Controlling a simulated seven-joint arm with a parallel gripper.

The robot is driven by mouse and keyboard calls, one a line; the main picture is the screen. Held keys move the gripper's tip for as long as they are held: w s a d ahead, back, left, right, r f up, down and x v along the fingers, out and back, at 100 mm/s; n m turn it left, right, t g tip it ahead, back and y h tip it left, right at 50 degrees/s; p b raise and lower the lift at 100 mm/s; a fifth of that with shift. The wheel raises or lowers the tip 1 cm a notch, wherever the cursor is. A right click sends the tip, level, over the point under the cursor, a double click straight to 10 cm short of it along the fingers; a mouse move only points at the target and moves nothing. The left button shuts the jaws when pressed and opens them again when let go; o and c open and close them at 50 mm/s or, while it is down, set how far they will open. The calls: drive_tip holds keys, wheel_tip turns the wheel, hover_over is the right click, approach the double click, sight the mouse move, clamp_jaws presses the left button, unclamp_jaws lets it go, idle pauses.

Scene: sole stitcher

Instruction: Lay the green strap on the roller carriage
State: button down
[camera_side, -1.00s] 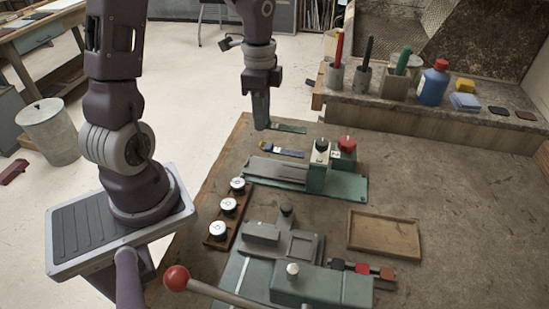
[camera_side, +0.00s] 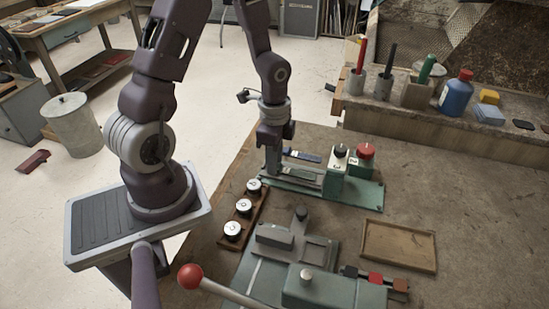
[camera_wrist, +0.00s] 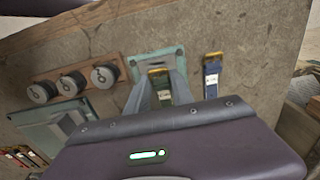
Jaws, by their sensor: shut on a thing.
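The green strap (camera_side: 299,174) is held in my gripper (camera_side: 273,173), over the grey bed that appears to be the roller carriage (camera_side: 312,186). The strap reaches to the right from the fingers, lying about level. I cannot tell whether it touches the bed. In the wrist view, the strap's yellowish end (camera_wrist: 158,73) shows between my two fingers, in front of the teal machine plate (camera_wrist: 171,54). The fingers hide part of the strap and the bed's left end.
A blue strap (camera_side: 302,156) lies behind the machine. Black (camera_side: 340,151) and red (camera_side: 365,151) knobs stand at the bed's right. A wooden tray (camera_side: 398,263) and a lever press (camera_side: 315,288) are nearer.

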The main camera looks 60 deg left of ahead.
drive_tip(key=c, duration=1.1)
unclamp_jaws()
wheel_tip(320, 180, up, 12)
drive_tip(key=s+d+r+n+t, duration=0.5)
drive_tip(key=s+d+r+n, duration=0.4)
drive_tip(key=s+d+r, duration=0.1)
wheel_tip(320, 180, up, 3)
drive_tip(key=shift+s+d+f+t, duration=0.2)
drive_tip(key=shift+s+t, duration=0.1)
drive_tip(key=shift+s, duration=0.6)
drive_tip(key=shift+r, duration=0.1)
